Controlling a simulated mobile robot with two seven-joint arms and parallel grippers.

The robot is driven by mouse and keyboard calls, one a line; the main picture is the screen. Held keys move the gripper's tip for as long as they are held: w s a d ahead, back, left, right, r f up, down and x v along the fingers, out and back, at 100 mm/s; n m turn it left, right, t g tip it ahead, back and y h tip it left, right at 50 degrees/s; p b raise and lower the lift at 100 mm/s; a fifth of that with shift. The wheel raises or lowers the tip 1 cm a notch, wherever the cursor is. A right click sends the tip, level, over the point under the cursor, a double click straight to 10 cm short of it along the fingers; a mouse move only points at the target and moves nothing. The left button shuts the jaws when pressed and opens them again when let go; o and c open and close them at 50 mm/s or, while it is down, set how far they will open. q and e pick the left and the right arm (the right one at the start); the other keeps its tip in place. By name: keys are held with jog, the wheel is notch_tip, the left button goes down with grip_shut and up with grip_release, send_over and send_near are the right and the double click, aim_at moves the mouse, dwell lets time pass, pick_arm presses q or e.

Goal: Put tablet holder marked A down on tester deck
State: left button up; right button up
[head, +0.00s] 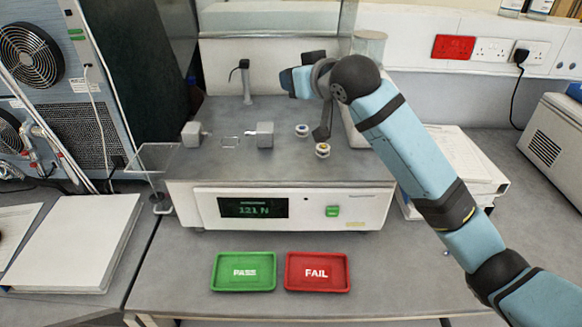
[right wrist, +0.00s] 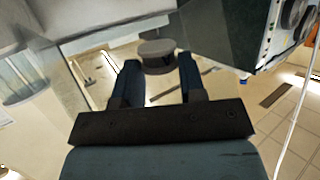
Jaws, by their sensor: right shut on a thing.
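The tester deck (head: 225,165) is the grey top of the tester in the middle of the head view. My right arm reaches over its back right part, and the hand end (head: 302,80) is above the deck. In the right wrist view my right gripper (right wrist: 158,75) is shut on a round grey holder with a dark lower part (right wrist: 157,52), held between its two blue fingers. No letter on it can be read. The held holder cannot be made out in the head view. My left gripper is not in view.
A green PASS tray (head: 244,286) and red FAIL tray (head: 317,287) lie in front.

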jog(key=shift+w+a+r, duration=0.1)
jog(key=shift+w+r, duration=0.1)
jog(key=shift+r, duration=0.15)
jog(key=shift+f, duration=0.15)
jog(key=p, duration=0.2)
send_over(295, 163)
notch_tip(295, 163, down, 15)
jog(key=shift+f, duration=2.15)
jog(key=shift+s+f, duration=0.1)
jog(key=o, duration=0.8)
jog(key=shift+c, duration=0.2)
